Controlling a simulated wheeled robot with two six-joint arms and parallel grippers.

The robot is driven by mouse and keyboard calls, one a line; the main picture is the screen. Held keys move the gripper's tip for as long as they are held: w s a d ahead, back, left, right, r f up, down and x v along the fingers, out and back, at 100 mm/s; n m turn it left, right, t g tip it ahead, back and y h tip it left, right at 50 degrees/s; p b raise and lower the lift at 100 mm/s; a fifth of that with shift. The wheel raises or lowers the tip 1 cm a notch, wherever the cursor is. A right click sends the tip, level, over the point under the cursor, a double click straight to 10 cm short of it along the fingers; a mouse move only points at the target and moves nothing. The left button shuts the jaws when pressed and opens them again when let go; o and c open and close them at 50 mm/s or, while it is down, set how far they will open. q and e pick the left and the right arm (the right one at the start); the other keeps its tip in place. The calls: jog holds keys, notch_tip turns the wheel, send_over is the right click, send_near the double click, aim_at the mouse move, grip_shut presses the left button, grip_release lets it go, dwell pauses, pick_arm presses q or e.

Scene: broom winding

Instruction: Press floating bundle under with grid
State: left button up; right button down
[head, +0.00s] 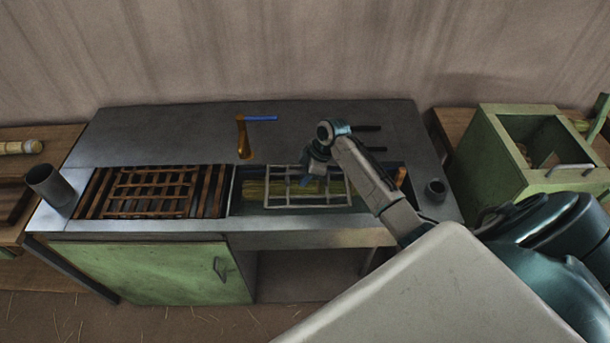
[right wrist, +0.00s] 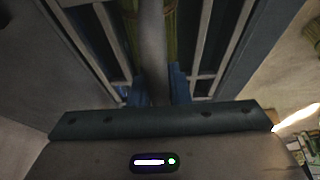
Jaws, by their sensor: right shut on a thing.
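A pale metal grid (head: 305,208) lies level over the right-hand basin (head: 238,205) of the workbench. A yellow-green bundle (head: 255,188) lies lengthwise in the basin. Its left end sticks out past the grid, and the rest shows between the bars. The bundle also shows beneath the bars in the right wrist view (right wrist: 182,35). My right gripper (head: 310,180) is above the grid, its blue fingers (right wrist: 152,88) shut on the grid's grey handle bar. I cannot tell how deep the bundle sits. My left gripper is out of view.
A brown slatted rack (head: 150,190) covers the left side of the bench. A grey cup (head: 48,186) stands at left, a small dark pot (head: 435,190) at right. A green crate (head: 490,160) stands farther right.

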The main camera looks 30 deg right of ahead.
aim_at(307, 186)
jog(key=shift+f+b, duration=1)
jog(key=shift+f, duration=0.2)
jog(key=shift+f+b, duration=1.1)
jog(key=shift+f, duration=1)
jog(key=c, duration=0.6)
grip_release()
jog(key=shift+o, duration=0.2)
jog(key=o, duration=0.5)
jog(key=shift+f, duration=0.1)
